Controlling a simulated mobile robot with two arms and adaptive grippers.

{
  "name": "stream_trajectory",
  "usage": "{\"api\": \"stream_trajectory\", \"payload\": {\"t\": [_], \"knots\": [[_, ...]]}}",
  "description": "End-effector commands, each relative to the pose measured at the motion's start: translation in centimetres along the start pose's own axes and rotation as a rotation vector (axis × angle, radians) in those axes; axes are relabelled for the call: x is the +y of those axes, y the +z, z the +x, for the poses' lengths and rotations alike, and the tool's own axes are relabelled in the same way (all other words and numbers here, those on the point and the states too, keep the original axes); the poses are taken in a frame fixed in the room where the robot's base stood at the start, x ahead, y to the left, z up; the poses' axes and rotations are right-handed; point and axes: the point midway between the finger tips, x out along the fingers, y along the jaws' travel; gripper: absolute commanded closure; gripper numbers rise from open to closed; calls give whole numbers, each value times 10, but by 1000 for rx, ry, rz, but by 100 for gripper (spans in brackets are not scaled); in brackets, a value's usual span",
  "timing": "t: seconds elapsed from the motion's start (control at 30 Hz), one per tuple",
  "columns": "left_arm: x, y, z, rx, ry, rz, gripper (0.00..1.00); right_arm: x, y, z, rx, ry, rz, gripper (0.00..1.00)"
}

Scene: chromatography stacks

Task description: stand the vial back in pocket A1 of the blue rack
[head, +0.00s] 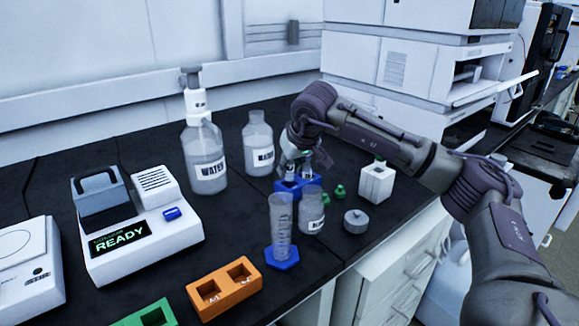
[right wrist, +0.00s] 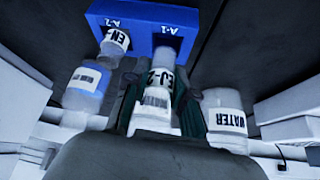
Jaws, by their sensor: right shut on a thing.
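The blue rack (head: 287,189) stands on the dark bench, partly hidden behind a cylinder and a bottle in the head view. In the right wrist view the rack (right wrist: 205,18) shows two labelled pockets, A-1 and A-2. My right gripper (head: 298,157) is over the rack; in the wrist view its dark fingers (right wrist: 158,98) are shut on a clear, white-labelled vial (right wrist: 154,100). The vial's far end is at pocket A-1; I cannot tell how deep it sits. A second vial (right wrist: 115,43), labelled "EN-", is at A-2. My left gripper is not in view.
A graduated cylinder (head: 281,222) and a bottle (head: 312,212) stand close in front of the rack. Green caps (head: 340,190), a grey round piece (head: 356,221) and a white block (head: 376,184) lie to the right. The water bottle (head: 205,155) and orange rack (head: 235,292) are to the left.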

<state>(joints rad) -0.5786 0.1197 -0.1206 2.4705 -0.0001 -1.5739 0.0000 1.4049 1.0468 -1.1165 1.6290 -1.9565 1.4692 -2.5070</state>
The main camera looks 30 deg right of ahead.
Motion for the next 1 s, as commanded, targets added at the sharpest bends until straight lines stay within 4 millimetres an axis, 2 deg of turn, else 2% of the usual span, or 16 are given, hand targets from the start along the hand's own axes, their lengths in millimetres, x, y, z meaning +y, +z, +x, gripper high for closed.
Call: {"api": "stream_trajectory", "payload": {"t": [1.0], "knots": [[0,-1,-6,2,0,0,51,0,1,2,1,0,0,97]]}}
